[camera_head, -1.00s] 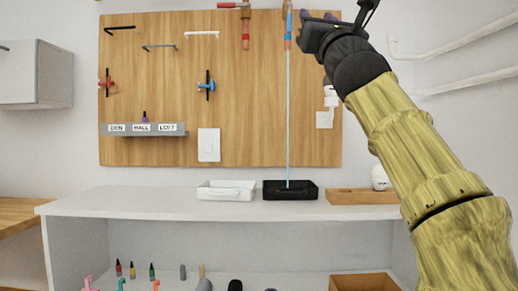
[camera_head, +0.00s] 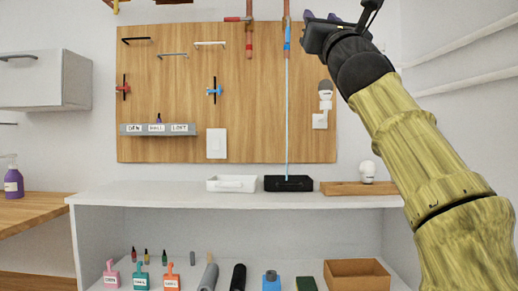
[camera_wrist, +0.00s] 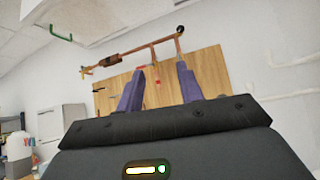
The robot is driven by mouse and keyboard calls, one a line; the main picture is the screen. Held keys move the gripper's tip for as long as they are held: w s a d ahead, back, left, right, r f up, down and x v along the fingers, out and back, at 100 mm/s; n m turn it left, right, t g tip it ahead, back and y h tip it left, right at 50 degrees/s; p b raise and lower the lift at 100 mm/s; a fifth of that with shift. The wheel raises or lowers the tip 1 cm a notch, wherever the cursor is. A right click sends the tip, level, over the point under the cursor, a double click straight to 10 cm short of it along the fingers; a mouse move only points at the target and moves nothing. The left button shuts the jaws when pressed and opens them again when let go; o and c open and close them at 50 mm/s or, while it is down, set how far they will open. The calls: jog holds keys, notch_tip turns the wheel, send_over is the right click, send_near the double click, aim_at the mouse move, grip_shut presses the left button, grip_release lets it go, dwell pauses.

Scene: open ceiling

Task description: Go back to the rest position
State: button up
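My gripper (camera_head: 320,18) is raised at the top of the head view, in front of the upper right part of the wooden board (camera_head: 265,120). In the wrist view my gripper (camera_wrist: 158,85) shows two purple fingers spread apart with nothing between them, so it is open and empty. The wooden board (camera_wrist: 210,70) and copper pipes (camera_wrist: 140,52) show beyond the fingers. A thin blue stream or rod (camera_head: 287,110) runs from a pipe down to the black tray (camera_head: 289,189) on the white counter.
A white tray (camera_head: 231,189), a wooden block (camera_head: 345,188) and a white round object (camera_head: 367,170) stand on the counter (camera_head: 130,194). Below are several tagged tools, bottles and an open brown box (camera_head: 357,283). A grey cabinet (camera_head: 45,80) hangs left. A purple bottle (camera_head: 13,182) stands on the left table.

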jog(key=w+a+f+n+g+y+p, duration=0.2)
jog(key=w+a+f+n+g+p, duration=0.4)
jog(key=w+f+n, duration=0.6)
notch_tip(320, 180, down, 23)
jog(key=n+g+h+p, duration=0.2)
jog(key=n+g, duration=0.4)
jog(key=n, duration=0.2)
jog(key=s+d+f+n+g+h+p, duration=0.1)
jog(key=s+f+n+g+p, duration=0.15)
jog(key=s+f, duration=0.45)
jog(key=s+d+f+n+g+h+p, duration=0.1)
jog(key=s+d+f+n+g, duration=0.2)
jog(key=f, duration=0.7)
jog(key=s+d+f+n+g+h+p, duration=0.1)
jog(key=s+d+f+n+g+p, duration=0.2)
jog(key=s+f, duration=0.55)
jog(key=s+d+f+n+g+h, duration=0.1)
jog(key=s+d+f+n+g, duration=0.15)
jog(key=s+f+n, duration=0.6)
notch_tip(320, 180, up, 41)
jog(key=s+m+g+p, duration=0.1)
jog(key=s+m+p, duration=0.1)
jog(key=p, duration=3.6)
jog(key=shift+s+a+m, duration=0.2)
jog(key=shift+s+m, duration=0.1)
jog(key=shift+s, duration=0.05)
